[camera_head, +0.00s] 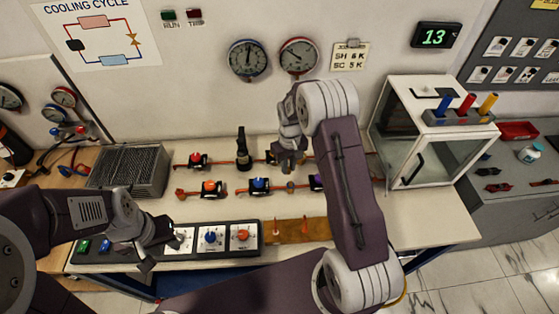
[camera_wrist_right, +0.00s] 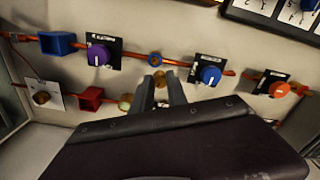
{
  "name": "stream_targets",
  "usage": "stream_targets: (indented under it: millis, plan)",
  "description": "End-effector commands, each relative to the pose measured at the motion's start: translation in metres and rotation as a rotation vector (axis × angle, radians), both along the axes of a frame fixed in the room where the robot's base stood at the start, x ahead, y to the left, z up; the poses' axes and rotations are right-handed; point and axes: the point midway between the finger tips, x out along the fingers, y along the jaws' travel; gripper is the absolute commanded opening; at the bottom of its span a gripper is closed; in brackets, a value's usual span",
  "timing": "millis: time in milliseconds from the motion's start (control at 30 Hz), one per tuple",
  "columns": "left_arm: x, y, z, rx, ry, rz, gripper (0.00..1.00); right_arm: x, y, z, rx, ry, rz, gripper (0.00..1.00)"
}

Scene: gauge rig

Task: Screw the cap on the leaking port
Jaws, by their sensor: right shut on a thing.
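In the right wrist view my right gripper (camera_wrist_right: 161,88) is shut on a small brass-coloured round piece, apparently the cap (camera_wrist_right: 159,76). The held piece looks apart from this fitting. I cannot tell whether that fitting leaks. My left gripper (camera_head: 160,252) is over the black control panel (camera_head: 215,250); its fingers are unclear.
Copper pipes carry an orange knob (camera_head: 210,188), a blue knob (camera_head: 259,186) and a purple knob (camera_wrist_right: 98,54). A dark bottle (camera_head: 243,150) stands behind them. A glass-sided cabinet (camera_head: 437,130) is at the right, and a finned block (camera_head: 130,170) at the left.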

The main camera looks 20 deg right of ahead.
Motion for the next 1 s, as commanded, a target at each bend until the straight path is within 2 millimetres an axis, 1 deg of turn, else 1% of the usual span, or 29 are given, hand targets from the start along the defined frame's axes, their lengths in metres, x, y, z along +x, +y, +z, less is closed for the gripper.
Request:
stream_targets:
  millis: [67, 200, 467, 600, 767, 1000]
  plan:
    - [0.000, 0.000, 0.005, 0.000, 0.000, 0.000, 0.34, -0.003, -0.005, 0.001, 0.000, 0.001, -0.013, 0.00]
    - [0.000, 0.000, 0.007, 0.000, 0.000, 0.000, 0.34, -0.004, -0.011, 0.002, 0.000, 0.000, -0.026, 0.00]
    - [0.000, 0.000, 0.007, 0.000, 0.000, 0.000, 0.34, -0.004, -0.011, 0.002, 0.000, 0.000, -0.027, 0.00]
    - [0.000, 0.000, 0.010, 0.000, 0.000, 0.000, 0.34, -0.005, -0.011, 0.003, 0.000, 0.000, -0.029, 0.00]
    - [0.000, 0.000, 0.000, 0.000, 0.000, 0.000, 0.34, -0.005, -0.011, -0.011, 0.000, 0.001, -0.029, 0.00]
    - [0.000, 0.000, -0.019, 0.000, 0.000, 0.000, 0.34, -0.004, -0.011, -0.038, 0.000, 0.000, -0.029, 0.00]
